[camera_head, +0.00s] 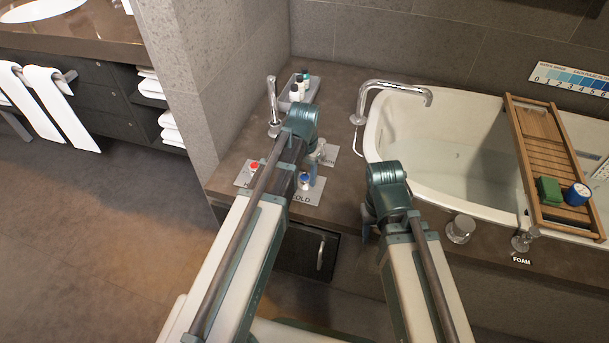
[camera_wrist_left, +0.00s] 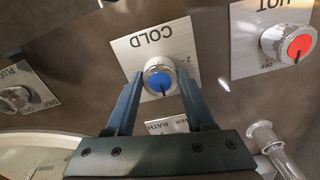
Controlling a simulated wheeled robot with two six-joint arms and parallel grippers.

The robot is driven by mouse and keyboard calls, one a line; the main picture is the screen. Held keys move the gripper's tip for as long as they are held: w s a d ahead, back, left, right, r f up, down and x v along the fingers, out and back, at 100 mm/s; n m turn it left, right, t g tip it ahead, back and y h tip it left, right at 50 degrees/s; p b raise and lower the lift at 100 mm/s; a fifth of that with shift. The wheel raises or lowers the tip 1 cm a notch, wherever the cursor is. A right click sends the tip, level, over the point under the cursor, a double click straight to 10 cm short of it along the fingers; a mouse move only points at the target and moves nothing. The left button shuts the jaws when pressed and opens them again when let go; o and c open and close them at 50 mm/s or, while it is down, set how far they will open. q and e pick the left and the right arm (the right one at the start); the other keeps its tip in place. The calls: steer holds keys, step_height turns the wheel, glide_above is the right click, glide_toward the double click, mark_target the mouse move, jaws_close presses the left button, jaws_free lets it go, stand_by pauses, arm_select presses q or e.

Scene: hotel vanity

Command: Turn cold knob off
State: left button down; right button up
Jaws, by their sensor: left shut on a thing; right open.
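The cold knob, silver with a blue cap (camera_head: 305,180), stands on a plate marked COLD (camera_head: 311,196) on the brown tub deck. My left gripper (camera_wrist_left: 160,84) is shut on the cold knob (camera_wrist_left: 161,82), with one finger on each side of it. The dark pointer line on the blue cap shows in the left wrist view. The plate's full scale is partly hidden by the fingers. My right gripper (camera_head: 368,222) is open and empty above the front edge of the deck, and is partly hidden by its own wrist.
The red-capped hot knob (camera_head: 254,168) is left of the cold knob. The white bathtub (camera_head: 450,185) and wooden caddy (camera_head: 540,140) lie to the right. A foam knob (camera_head: 524,240) sits at front right.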

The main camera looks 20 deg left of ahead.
mark_target(304, 177)
arm_select(q)
steer(key=shift+c, duration=1.3)
jaws_free()
steer(key=shift+r, duration=0.1)
step_height(304, 177, up, 14)
steer(key=p, duration=1.3)
steer(key=shift+p, duration=0.4)
steer(key=shift+f, duration=0.2)
steer(key=s+d+r+m+y+p, duration=0.1)
steer(key=s+d+r+p, duration=0.9)
steer(key=s, duration=0.4)
step_height(304, 177, up, 2)
steer(key=shift+s+d+p, duration=0.15)
steer(key=shift+d+p, duration=0.15)
steer(key=shift+p, duration=0.6)
